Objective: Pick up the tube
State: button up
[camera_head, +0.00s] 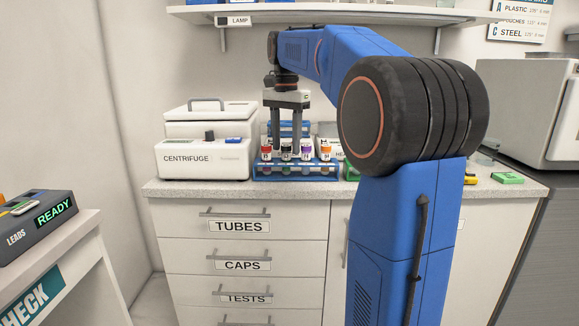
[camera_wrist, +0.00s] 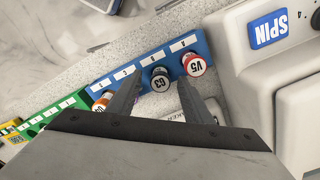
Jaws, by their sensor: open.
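A blue rack (camera_head: 296,175) on the counter holds a row of upright tubes with coloured caps: red (camera_head: 266,153), black (camera_head: 287,153), purple (camera_head: 306,153) and orange (camera_head: 325,152). My gripper (camera_head: 286,143) points down over the rack with its jaws apart. In the wrist view, the black-capped tube marked G3 (camera_wrist: 160,79) shows between my two fingers (camera_wrist: 157,90). The red-capped tube marked V5 (camera_wrist: 196,65) is just outside one finger. The purple cap is mostly hidden behind the other finger. Whether my fingers touch the black-capped tube, I cannot tell.
A white centrifuge (camera_head: 205,160) stands close left of the rack. A green rack (camera_wrist: 62,108) lies beyond the rack's orange end. A shelf (camera_head: 345,15) hangs above my arm. Small green and yellow items (camera_head: 507,178) lie on the counter's right end. A grey steriliser-like box (camera_head: 525,110) stands at right.

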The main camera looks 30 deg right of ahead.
jog(key=shift+f, duration=1.05)
jog(key=c, duration=1.1)
notch_tip(320, 180, up, 10)
jog(key=shift+r, duration=0.1)
